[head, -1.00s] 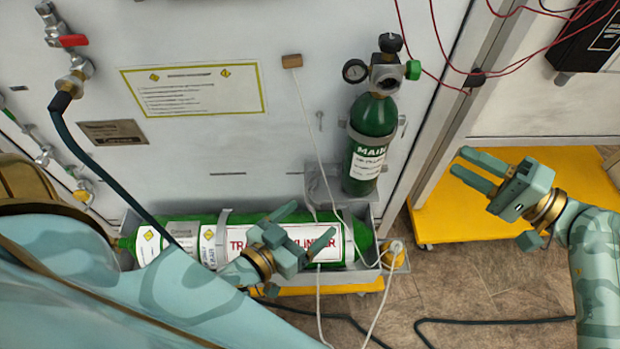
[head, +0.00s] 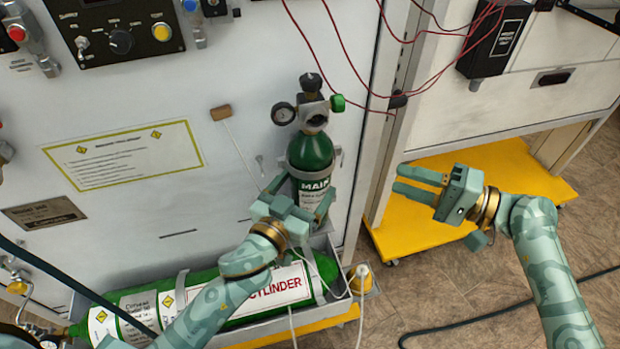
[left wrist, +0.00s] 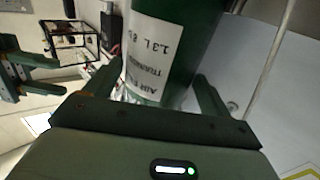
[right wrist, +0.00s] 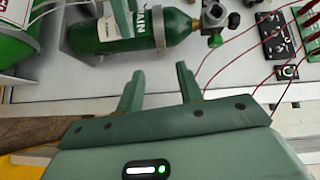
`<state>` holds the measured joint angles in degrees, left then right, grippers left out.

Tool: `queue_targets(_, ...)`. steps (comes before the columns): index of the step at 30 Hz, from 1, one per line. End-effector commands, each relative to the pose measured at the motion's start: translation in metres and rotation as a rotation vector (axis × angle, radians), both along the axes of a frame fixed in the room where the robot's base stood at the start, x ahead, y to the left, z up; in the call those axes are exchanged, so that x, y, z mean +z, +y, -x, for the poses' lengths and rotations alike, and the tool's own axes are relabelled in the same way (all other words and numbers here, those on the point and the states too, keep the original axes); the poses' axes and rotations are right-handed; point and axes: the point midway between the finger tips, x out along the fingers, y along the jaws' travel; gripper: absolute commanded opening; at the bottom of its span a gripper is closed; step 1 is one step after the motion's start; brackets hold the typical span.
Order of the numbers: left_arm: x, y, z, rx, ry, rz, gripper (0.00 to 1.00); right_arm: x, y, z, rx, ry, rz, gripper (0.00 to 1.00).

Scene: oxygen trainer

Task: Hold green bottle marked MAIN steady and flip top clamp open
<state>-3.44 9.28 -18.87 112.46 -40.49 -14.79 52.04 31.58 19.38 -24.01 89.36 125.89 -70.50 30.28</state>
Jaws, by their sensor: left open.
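The green bottle marked MAIN (head: 310,152) stands upright against the white panel, a gauge and valve on top. A grey clamp band (head: 337,160) goes around its upper body; it also shows in the right wrist view (right wrist: 158,30). My left gripper (head: 298,196) is open, its fingers on either side of the bottle's lower body. In the left wrist view the bottle (left wrist: 195,45) with its white label lies between the fingers; whether they touch it I cannot tell. My right gripper (head: 398,180) is open and empty, to the right of the bottle, pointing left.
A large green cylinder (head: 205,279) lies in a grey tray below the bottle. Red wires (head: 352,70) hang above right. A wooden tag on a cord (head: 220,113) hangs left of the bottle. A yellow wheeled base (head: 415,228) lies under my right gripper.

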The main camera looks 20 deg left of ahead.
Motion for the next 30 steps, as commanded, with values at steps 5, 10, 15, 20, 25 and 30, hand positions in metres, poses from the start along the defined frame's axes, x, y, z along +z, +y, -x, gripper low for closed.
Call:
queue_targets(5, 0.0, -0.004, -0.021, 0.0, -0.001, 0.0, 0.83, 0.0, 0.0, 0.0, 0.0, 0.0, 0.0, 0.36)
queue_targets(10, 0.0, -0.006, -0.028, 0.0, 0.0, 0.001, 0.83, 0.0, 0.0, 0.0, 0.0, 0.0, 0.0, 0.36)
queue_targets(15, 0.0, -0.006, -0.027, 0.0, 0.0, 0.001, 0.83, 0.0, 0.0, 0.0, 0.0, 0.0, 0.0, 0.36)
queue_targets(20, 0.0, -0.006, -0.027, 0.0, 0.0, 0.001, 0.5, 0.0, 0.0, 0.0, 0.0, 0.0, 0.0, 0.36)
queue_targets(25, 0.0, -0.006, -0.027, 0.0, 0.001, 0.001, 0.02, 0.0, 0.0, 0.0, 0.0, 0.0, 0.0, 0.36)
queue_targets(30, 0.0, -0.006, -0.027, 0.0, 0.001, 0.001, 0.01, -0.015, 0.007, 0.013, 0.022, 0.015, 0.028, 0.0)
